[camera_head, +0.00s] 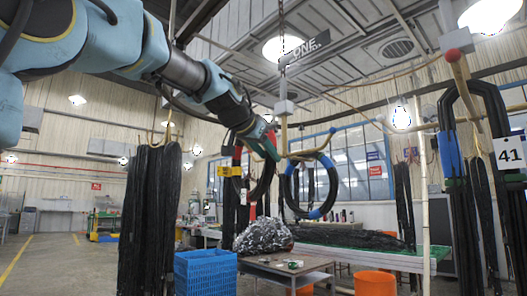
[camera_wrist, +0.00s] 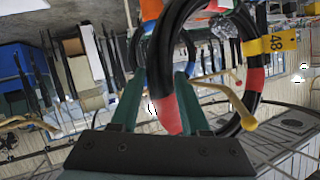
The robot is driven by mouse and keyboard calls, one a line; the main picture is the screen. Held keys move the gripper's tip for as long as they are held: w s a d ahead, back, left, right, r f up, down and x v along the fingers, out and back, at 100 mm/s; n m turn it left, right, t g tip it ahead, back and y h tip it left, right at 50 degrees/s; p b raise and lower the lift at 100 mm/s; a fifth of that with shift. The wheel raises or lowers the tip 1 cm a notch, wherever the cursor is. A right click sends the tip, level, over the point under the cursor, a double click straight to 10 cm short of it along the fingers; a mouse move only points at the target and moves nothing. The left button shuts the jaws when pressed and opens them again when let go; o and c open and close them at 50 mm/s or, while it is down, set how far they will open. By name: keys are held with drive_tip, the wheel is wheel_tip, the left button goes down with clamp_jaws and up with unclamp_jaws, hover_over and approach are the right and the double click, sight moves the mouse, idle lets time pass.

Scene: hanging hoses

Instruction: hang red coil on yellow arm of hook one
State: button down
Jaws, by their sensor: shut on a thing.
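The red coil (camera_head: 237,157) is a black hose ring with red bands and a yellow tag. My gripper (camera_head: 268,146) is shut on its upper side, beside hook one (camera_head: 283,130), which hangs under a sign reading ONE (camera_head: 308,47). In the wrist view, my gripper (camera_wrist: 158,98) has its green fingers on either side of the coil's red band (camera_wrist: 165,95). The yellow arm (camera_wrist: 225,88), with a round tip, crosses the ring's outline there; I cannot tell whether it passes through the ring or whether the coil rests on it.
Dark hose bundles hang at left (camera_head: 150,215) and right (camera_head: 468,200). A blue crate (camera_head: 205,274), a table (camera_head: 275,268) and orange buckets (camera_head: 375,284) stand below.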

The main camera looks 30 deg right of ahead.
sight(271, 164)
drive_tip(key=shift+w+d+f+b, duration=0.1)
drive_tip(key=shift+d+f+b, duration=0.4)
drive_tip(key=shift+f, duration=0.3)
drive_tip(key=shift+w+d+f+b, duration=0.1)
drive_tip(key=shift+d+f+b, duration=0.35)
drive_tip(key=shift+f, duration=0.3)
drive_tip(key=shift+d+f+b, duration=0.2)
drive_tip(key=shift+f+b, duration=0.2)
drive_tip(key=shift+f, duration=0.25)
drive_tip(key=shift+d+f+b, duration=0.15)
drive_tip(key=shift+f+b, duration=0.25)
drive_tip(key=shift+f, duration=0.2)
